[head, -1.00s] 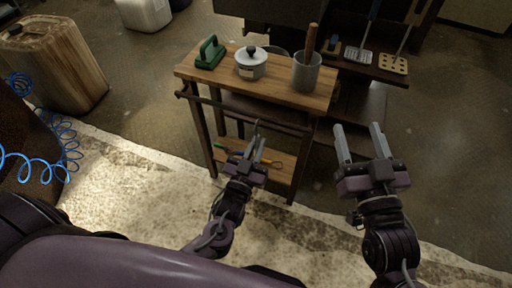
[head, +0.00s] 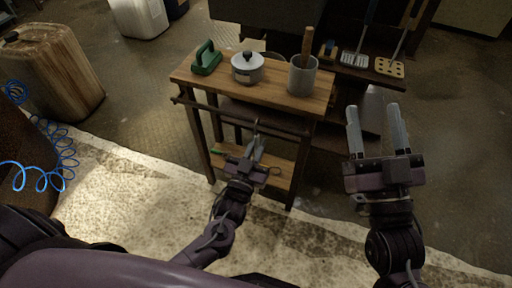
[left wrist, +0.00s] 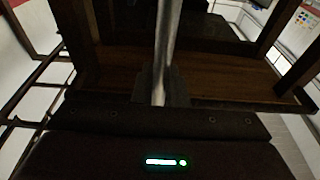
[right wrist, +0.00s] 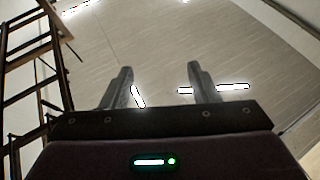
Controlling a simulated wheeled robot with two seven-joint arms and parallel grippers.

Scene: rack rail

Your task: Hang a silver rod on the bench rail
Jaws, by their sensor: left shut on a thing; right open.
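My left gripper (head: 256,150) is shut on a silver rod (left wrist: 166,45). In the left wrist view the rod runs upright between the fingers, with its far end out of frame. In the head view only a thin tip of the rod (head: 256,126) shows above the fingers, in front of the bench. The dark bench rail (head: 222,110) runs along the bench's front, just below the wooden top (head: 215,85). The rod's tip appears close to the rail, but I cannot tell whether they touch. My right gripper (head: 373,110) is open and empty, right of the bench.
A lower shelf (head: 280,185) holds small items. A dark rack with utensils (head: 355,57) stands behind right. Floor in front is clear.

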